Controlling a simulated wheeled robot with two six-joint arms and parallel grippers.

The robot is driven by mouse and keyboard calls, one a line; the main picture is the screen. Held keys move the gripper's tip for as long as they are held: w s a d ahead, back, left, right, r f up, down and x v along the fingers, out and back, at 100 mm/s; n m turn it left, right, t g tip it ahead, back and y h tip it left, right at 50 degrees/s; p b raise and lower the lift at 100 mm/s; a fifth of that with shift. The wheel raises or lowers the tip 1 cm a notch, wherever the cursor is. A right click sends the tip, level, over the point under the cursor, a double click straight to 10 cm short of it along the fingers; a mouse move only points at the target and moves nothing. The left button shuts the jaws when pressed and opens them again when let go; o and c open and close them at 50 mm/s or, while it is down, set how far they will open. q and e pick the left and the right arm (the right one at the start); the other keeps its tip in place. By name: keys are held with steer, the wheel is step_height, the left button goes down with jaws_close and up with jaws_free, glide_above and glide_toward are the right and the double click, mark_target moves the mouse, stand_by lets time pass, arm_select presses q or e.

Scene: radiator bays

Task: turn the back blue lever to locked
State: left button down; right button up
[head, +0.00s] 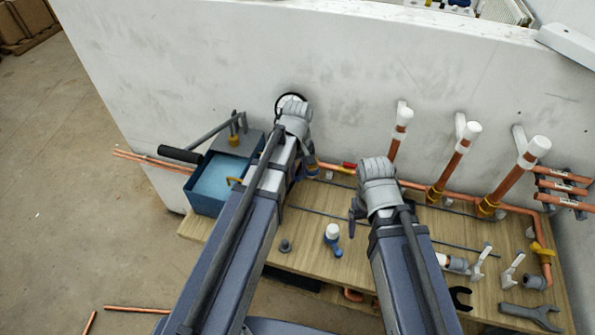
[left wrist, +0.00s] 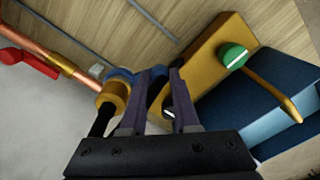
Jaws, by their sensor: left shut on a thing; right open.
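The blue lever (left wrist: 122,75) shows in the left wrist view beside a brass valve body (left wrist: 112,97) on a copper pipe. My left gripper (left wrist: 160,78) is shut on the lever, with its two dark fingers on either side of it. Its fingers hide part of the lever, so its exact angle is hard to tell. In the head view my left gripper (head: 303,172) is low against the white wall, at the left end of the pipe, mostly behind my arm. My right gripper (head: 354,214) is open and empty above the wooden board.
A red lever (left wrist: 28,64) sits further along the copper pipe (head: 410,185). A blue tank (head: 205,203) stands left of my left arm. Upright copper pipes with white caps (head: 467,130) rise at the right. Loose fittings and an open-ended wrench (head: 530,314) lie on the board (head: 410,225).

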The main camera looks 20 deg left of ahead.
arm_select(q)
steer(key=shift+s+d, duration=0.1)
stand_by(0.3)
steer(key=shift+d+n, duration=1)
steer(key=shift+n, duration=0.95)
steer(key=shift+d+n, duration=0.95)
steer(key=shift+n, duration=0.95)
steer(key=shift+d+n, duration=1)
steer(key=shift+n, duration=0.95)
steer(key=shift+d+n, duration=0.1)
steer(key=shift+n, duration=0.2)
steer(key=c, duration=0.7)
jaws_free()
steer(key=shift+o, duration=0.2)
